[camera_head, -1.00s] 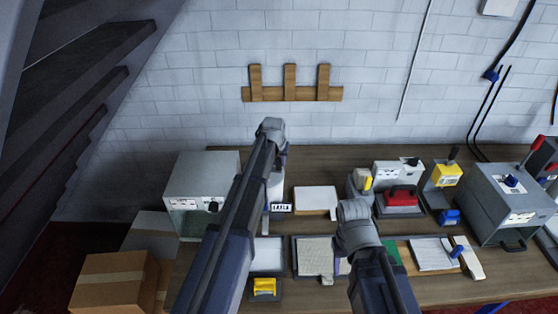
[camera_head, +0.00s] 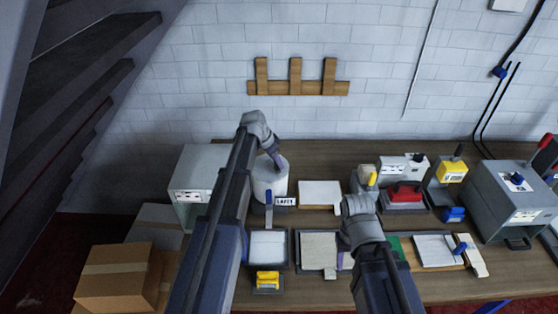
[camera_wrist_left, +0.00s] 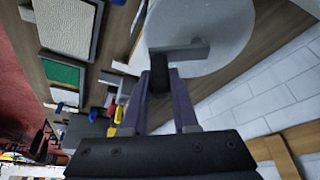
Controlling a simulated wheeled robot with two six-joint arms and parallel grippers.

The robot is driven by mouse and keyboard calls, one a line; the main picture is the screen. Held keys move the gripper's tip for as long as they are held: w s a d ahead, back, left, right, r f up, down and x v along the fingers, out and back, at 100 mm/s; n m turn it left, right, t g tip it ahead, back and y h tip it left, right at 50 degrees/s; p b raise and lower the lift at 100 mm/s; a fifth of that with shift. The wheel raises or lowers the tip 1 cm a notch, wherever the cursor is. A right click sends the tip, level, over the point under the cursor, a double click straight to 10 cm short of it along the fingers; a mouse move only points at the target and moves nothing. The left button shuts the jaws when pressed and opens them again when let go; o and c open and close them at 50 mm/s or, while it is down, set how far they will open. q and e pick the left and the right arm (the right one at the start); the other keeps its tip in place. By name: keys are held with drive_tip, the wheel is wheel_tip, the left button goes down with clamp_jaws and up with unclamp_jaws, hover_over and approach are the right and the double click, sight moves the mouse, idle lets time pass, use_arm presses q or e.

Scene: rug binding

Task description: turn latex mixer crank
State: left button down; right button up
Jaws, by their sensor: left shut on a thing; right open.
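The latex mixer is a white cylinder (camera_head: 268,184) on the bench, with a small label in front of it. In the left wrist view its pale round top (camera_wrist_left: 215,25) fills the upper part. A grey crank bar (camera_wrist_left: 188,51) lies across this top, with a dark upright grip (camera_wrist_left: 159,80) at its end. My left gripper (camera_head: 276,164) is above the mixer; in the left wrist view its purple fingers (camera_wrist_left: 168,85) are shut on the crank grip. My right gripper (camera_head: 346,262) is open and low over the bench by the grey textured panel; my arm partly hides it.
A white tray (camera_head: 267,249) and a textured panel (camera_head: 318,250) lie at the bench front. A white pad (camera_head: 320,193) lies right of the mixer. A grey box machine (camera_head: 193,187) stands left. Red (camera_head: 404,194) and yellow (camera_head: 452,171) devices stand right.

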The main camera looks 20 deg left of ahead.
use_arm(q)
drive_tip(key=shift+s+a+m, duration=0.15)
drive_tip(key=shift+s+m, duration=0.05)
drive_tip(key=shift+m, duration=0.2)
drive_tip(key=c, duration=0.7)
unclamp_jaws()
drive_tip(key=shift+r, duration=0.1)
drive_tip(key=p+v, duration=0.7)
drive_tip(key=shift+a+r, duration=0.15)
drive_tip(key=shift+r, duration=0.15)
